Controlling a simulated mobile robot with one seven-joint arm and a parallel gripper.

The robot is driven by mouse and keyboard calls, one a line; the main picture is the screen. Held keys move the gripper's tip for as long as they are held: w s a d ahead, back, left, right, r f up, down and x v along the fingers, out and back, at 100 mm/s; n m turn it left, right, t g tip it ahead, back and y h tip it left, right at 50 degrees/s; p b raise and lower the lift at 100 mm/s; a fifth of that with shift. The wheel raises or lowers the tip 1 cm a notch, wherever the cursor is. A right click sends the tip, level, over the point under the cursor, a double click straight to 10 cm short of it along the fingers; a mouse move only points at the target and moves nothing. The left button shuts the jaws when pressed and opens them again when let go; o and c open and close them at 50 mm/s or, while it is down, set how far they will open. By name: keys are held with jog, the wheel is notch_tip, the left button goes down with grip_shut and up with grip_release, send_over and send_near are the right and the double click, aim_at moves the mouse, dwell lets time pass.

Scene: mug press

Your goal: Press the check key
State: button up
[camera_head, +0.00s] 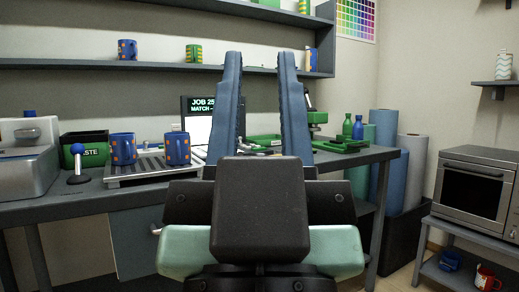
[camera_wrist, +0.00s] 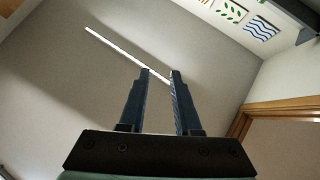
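A dark screen (camera_head: 202,104) with green text, "JOB 25" and "MATCH", stands at the back of the workbench; my gripper covers its right side. No check key can be made out; the area below and right of the screen is partly hidden behind my gripper. My gripper (camera_head: 261,62) is raised in front of the bench, its two blue fingers pointing up and apart with nothing between them.
On the bench (camera_head: 60,211) are a grey machine (camera_head: 28,165), a blue-knobbed lever (camera_head: 78,163), a green-black waste bin (camera_head: 84,147), two blue mugs with orange dots (camera_head: 123,148) on a slatted rack (camera_head: 150,171), and green trays (camera_head: 341,147). An oven (camera_head: 474,190) stands at right. Shelves run above.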

grip_shut()
dwell(1.1)
